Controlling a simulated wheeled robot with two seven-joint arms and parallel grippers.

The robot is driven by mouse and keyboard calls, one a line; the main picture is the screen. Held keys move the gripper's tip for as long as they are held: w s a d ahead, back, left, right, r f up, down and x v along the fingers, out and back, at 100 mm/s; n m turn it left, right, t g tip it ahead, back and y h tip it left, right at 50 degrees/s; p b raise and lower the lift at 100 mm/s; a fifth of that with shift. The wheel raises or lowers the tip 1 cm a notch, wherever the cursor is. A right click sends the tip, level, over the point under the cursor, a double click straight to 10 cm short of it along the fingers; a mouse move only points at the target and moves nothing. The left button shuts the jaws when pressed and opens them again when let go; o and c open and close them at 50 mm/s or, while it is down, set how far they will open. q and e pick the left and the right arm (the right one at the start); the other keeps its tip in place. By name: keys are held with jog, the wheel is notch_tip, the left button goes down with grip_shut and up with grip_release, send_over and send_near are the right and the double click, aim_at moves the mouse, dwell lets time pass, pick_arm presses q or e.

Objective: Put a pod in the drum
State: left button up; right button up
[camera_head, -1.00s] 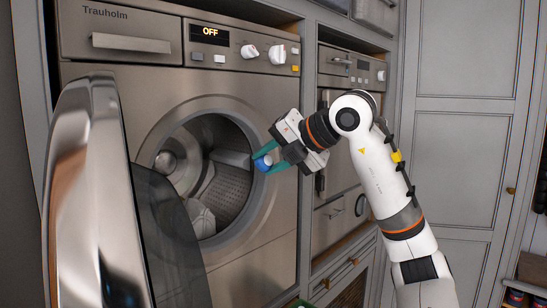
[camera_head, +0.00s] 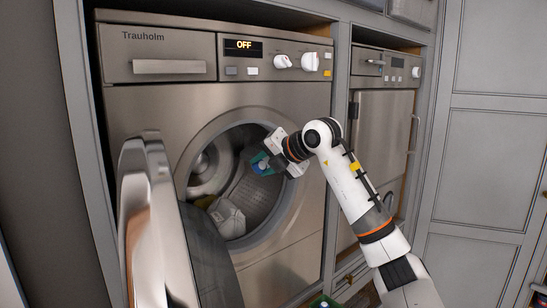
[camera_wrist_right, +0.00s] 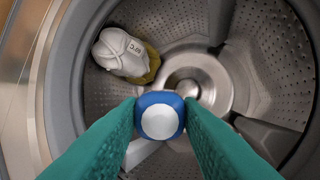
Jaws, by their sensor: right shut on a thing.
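A blue pod with a white round centre (camera_wrist_right: 159,117) is held between the green fingers of my right gripper (camera_wrist_right: 160,122) in the right wrist view. In the head view the right gripper (camera_head: 262,164) is at the drum's opening, shut on the pod (camera_head: 262,166). The steel drum (camera_wrist_right: 265,80) of the washing machine lies ahead of the pod, which is at or just inside its mouth. A pale cap (camera_wrist_right: 120,52) and something yellowish (camera_wrist_right: 150,65) lie in the drum. My left gripper is not in view.
The washer door (camera_head: 150,220) stands open at the left. The washer's display (camera_head: 243,46) reads OFF. A second appliance (camera_head: 383,110) is to the right. The round door rim (camera_head: 285,215) surrounds the opening close to my right gripper.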

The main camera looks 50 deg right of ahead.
jog(key=w+d+f+p, duration=0.1)
jog(key=w+p, duration=0.3)
jog(key=w, duration=0.2)
jog(key=w+d+f+p, duration=0.1)
jog(key=w+f+p, duration=0.1)
jog(key=w+p, duration=0.2)
jog(key=shift+w+f, duration=0.25)
jog(key=shift+w, duration=1.25)
jog(key=o, duration=1)
jog(key=shift+o, duration=0.2)
jog(key=shift+s, duration=0.1)
jog(key=s+r+b, duration=0.2)
jog(key=s+b, duration=0.8)
jog(key=s, duration=0.6)
jog(key=shift+r, duration=0.25)
